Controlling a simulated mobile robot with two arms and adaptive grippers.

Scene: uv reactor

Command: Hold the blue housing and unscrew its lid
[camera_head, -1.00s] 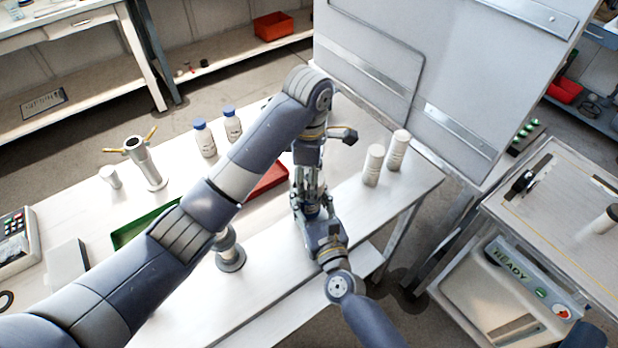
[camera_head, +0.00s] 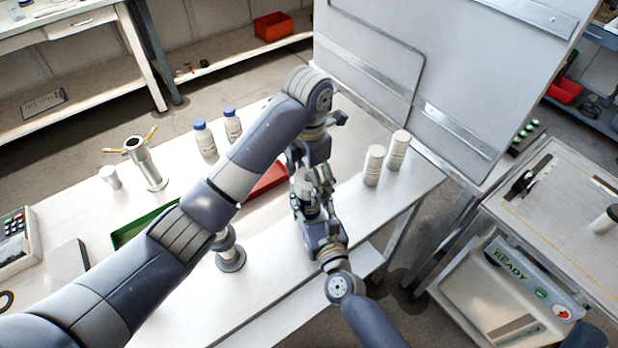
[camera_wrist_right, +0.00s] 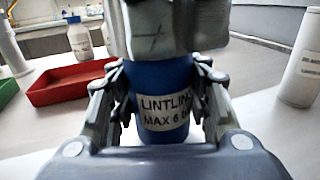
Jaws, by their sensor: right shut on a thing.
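The blue housing (camera_wrist_right: 168,85) stands upright in the right wrist view, with a white label on its front. My right gripper (camera_wrist_right: 163,105) is shut on it, one finger on each side. In the head view the housing (camera_head: 307,208) shows only in part between my two grippers, above the white table. My left gripper (camera_head: 313,178) comes down over the housing's top. In the right wrist view a grey finger pad of it covers the top of the housing. The lid is hidden, and whether the left fingers are closed on it cannot be seen.
White canisters (camera_head: 373,166) stand right of my grippers. A red tray (camera_head: 268,182), a green tray (camera_head: 130,232), bottles (camera_head: 204,140) and a metal stand (camera_head: 229,250) are to the left. A large grey panel (camera_head: 440,70) rises behind the table's right side.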

